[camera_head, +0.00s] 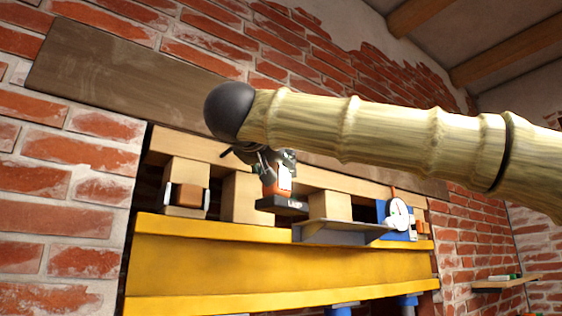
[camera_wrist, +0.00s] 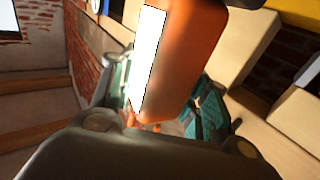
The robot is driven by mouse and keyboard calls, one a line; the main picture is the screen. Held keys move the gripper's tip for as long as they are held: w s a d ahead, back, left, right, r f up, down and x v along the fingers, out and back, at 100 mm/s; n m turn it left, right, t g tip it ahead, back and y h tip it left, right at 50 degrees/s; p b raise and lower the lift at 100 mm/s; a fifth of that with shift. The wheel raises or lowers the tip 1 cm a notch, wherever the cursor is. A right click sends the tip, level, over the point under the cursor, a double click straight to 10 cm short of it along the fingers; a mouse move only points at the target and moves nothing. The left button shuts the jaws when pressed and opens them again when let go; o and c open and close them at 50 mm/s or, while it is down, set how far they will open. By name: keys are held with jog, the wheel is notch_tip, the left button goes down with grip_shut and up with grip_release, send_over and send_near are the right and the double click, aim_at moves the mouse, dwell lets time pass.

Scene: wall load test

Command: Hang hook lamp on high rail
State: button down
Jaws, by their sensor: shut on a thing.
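The hook lamp (camera_head: 271,187) is orange with a bright white panel and hangs upright below my gripper (camera_head: 272,162) in the head view. In the wrist view the lamp (camera_wrist: 188,50) fills the middle, between the teal-padded fingers. My gripper is shut on it. My arm's dark joint hides part of the gripper and the wall behind. The lamp's hook cannot be made out clearly. A pale wooden rail (camera_head: 185,146) runs behind the gripper, above several wooden blocks. Whether the lamp touches the rail cannot be told.
A yellow beam (camera_head: 220,262) lies below the blocks. A grey shelf (camera_head: 340,232) and a white round dial on a blue plate (camera_head: 398,215) are right of the lamp. A dark board (camera_head: 110,75) is on the brick wall above. A small wooden shelf (camera_head: 503,284) is at lower right.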

jog(key=shift+w+a, duration=0.25)
jog(key=shift+w, duration=0.1)
dwell(0.5)
jog(key=shift+w+a, duration=0.3)
jog(key=shift+w, duration=0.1)
jog(key=shift+w+a+r, duration=0.1)
jog(key=shift+w+a, duration=0.1)
jog(key=shift+w, duration=0.05)
jog(key=shift+w+a, duration=0.3)
jog(key=shift+w, duration=0.1)
jog(key=shift+w+a, duration=0.2)
jog(key=shift+w, duration=0.1)
dwell(0.4)
jog(key=shift+w+a, duration=0.4)
jog(key=shift+w, duration=0.1)
jog(key=shift+w+a, duration=0.1)
jog(key=shift+w, duration=0.1)
jog(key=shift+w+a, duration=0.45)
jog(key=shift+w, duration=0.15)
jog(key=shift+w, duration=0.15)
